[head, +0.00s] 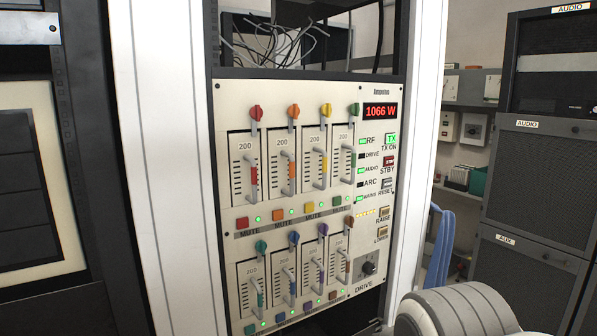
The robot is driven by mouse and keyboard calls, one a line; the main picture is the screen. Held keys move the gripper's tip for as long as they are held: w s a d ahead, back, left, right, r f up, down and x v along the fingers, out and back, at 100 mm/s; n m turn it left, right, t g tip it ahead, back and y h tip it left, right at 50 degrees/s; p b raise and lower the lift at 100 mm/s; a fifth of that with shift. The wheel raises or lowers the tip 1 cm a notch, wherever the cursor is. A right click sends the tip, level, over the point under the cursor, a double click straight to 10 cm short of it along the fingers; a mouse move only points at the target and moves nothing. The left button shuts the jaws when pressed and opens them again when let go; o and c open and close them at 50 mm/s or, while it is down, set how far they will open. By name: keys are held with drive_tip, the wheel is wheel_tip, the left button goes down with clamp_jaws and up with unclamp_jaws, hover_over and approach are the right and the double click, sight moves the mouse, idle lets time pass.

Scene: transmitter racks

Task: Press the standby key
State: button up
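The standby key (390,160) is a small dark red key on the right side of the cream transmitter panel (228,110). The label STBY is printed just under it. The green TX key (391,138), labelled TX ON, is above it and looks lit. The grey RESET key (387,183) is below it. The red display (380,111) at the top right of the panel reads 1066 W. A rounded grey-white part of my arm shows at the bottom right, apart from the keys in the picture. My gripper is not in view.
Several coloured knobs and slider handles stick out of the panel left of the keys. A dark DRIVE knob (369,268) is lower down. Loose wires (275,45) hang above the panel. A white rack post (428,130) stands right of it, and dark AUDIO cabinets (540,180) are farther right.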

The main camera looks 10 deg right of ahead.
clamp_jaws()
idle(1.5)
